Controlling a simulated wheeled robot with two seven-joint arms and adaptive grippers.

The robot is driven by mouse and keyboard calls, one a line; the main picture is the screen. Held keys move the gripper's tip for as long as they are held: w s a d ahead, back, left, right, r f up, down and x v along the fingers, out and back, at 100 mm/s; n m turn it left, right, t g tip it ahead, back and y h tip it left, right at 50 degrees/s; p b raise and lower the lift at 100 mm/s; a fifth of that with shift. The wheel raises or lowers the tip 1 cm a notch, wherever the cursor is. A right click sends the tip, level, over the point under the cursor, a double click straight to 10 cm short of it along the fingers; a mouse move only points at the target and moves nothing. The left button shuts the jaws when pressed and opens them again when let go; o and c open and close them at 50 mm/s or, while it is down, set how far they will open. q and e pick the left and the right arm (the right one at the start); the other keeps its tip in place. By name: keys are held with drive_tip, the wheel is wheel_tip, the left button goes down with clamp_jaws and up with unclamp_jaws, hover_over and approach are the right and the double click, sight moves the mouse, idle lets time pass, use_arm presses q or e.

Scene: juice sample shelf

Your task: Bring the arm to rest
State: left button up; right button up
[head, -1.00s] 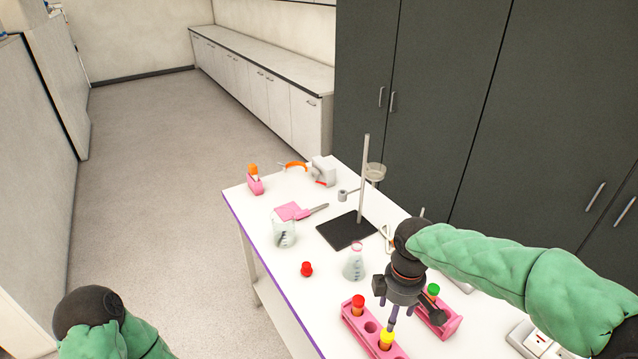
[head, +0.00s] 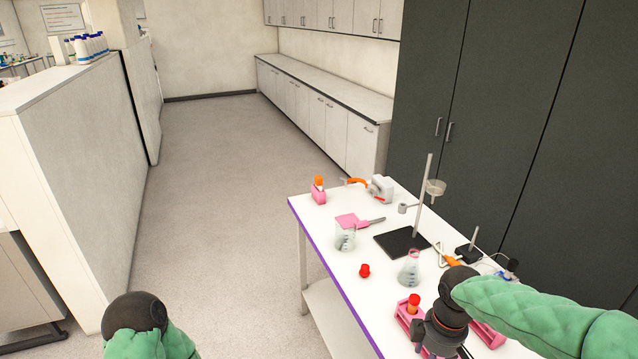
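My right arm reaches in from the right over the white table (head: 317,222). Its gripper hangs over the pink sample racks at the table's near end; its fingers are hidden or cut off by the bottom edge. The left pink rack (head: 404,318) holds a tube with a red cap (head: 413,304). A second pink rack (head: 488,334) shows partly to the right of the gripper. My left arm shows at the bottom left, away from the table, and its gripper is not visible.
A red cap-like piece (head: 364,270), a flask (head: 409,268), a beaker (head: 345,237) and a stand with a black base (head: 402,242) are on the table. Dark cabinets (head: 490,130) stand behind it. The floor (head: 215,190) to the left is clear.

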drive_tip(key=a+f+m+y+b, duration=0.15)
drive_tip(key=a+f, duration=0.25)
drive_tip(key=f, duration=0.6)
drive_tip(key=a+f+m+y+b, duration=0.1)
drive_tip(key=a+f+m, duration=0.25)
drive_tip(key=f, duration=0.65)
use_arm(q)
drive_tip(key=f+b, duration=0.1)
drive_tip(key=f, duration=0.2)
drive_tip(key=f+b, duration=0.1)
drive_tip(key=f, duration=0.1)
drive_tip(key=shift+w+d+f+b, duration=0.2)
drive_tip(key=shift+w+b, duration=0.1)
drive_tip(key=shift+w, duration=0.05)
use_arm(e)
drive_tip(key=s+a+f+m, duration=0.2)
drive_tip(key=s+f, duration=0.1)
drive_tip(key=f, duration=0.3)
drive_tip(key=s+a+f+m+y, duration=0.1)
drive_tip(key=s+a+f+m, duration=0.1)
drive_tip(key=f, duration=0.4)
drive_tip(key=s+a+f+m, duration=0.2)
drive_tip(key=s+f+m, duration=0.2)
drive_tip(key=s+f, duration=0.1)
drive_tip(key=shift+s+f, duration=0.35)
drive_tip(key=shift+f, duration=0.55)
